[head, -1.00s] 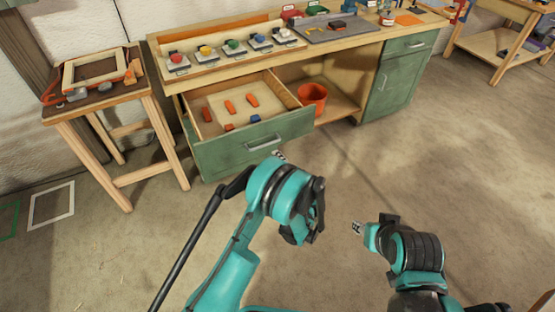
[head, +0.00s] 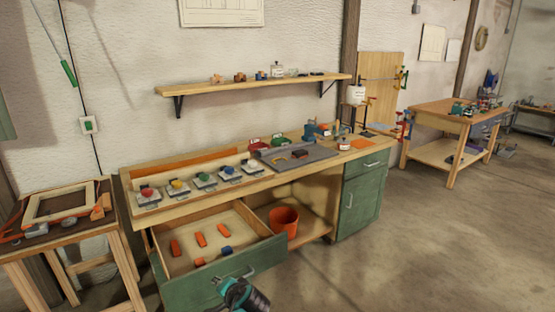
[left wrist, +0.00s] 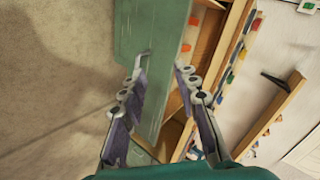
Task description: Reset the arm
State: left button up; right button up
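My left gripper (left wrist: 161,72) is open in the left wrist view, its two fingers apart with nothing held between them. Beyond the fingers is the green front of the open drawer (left wrist: 160,95), with its handle (left wrist: 141,62) beside the left fingertip; I cannot tell if they touch. In the head view only a small teal part of my arm shows at the bottom, in front of the drawer's handle (head: 238,281); its fingers cannot be made out. My right gripper is out of view.
The drawer (head: 200,298) stands pulled out, with several orange pieces and a blue one inside. An orange bucket (head: 284,222) sits on the lower shelf beside it. A small table (head: 70,238) stands at left. Open floor (head: 420,240) lies at right.

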pick_arm(q)
jog(key=s+r+n+h, duration=0.2)
jog(key=s+n+h, duration=0.1)
jog(key=s, duration=0.9)
jog(key=s+a+r+n+g+h, duration=0.1)
jog(key=s+r+n+h, duration=0.1)
jog(key=s, duration=1.1)
jog(key=shift+s+r+n+g+h, duration=0.15)
jog(key=shift+s+n+g+h, duration=0.25)
jog(key=shift+n, duration=0.5)
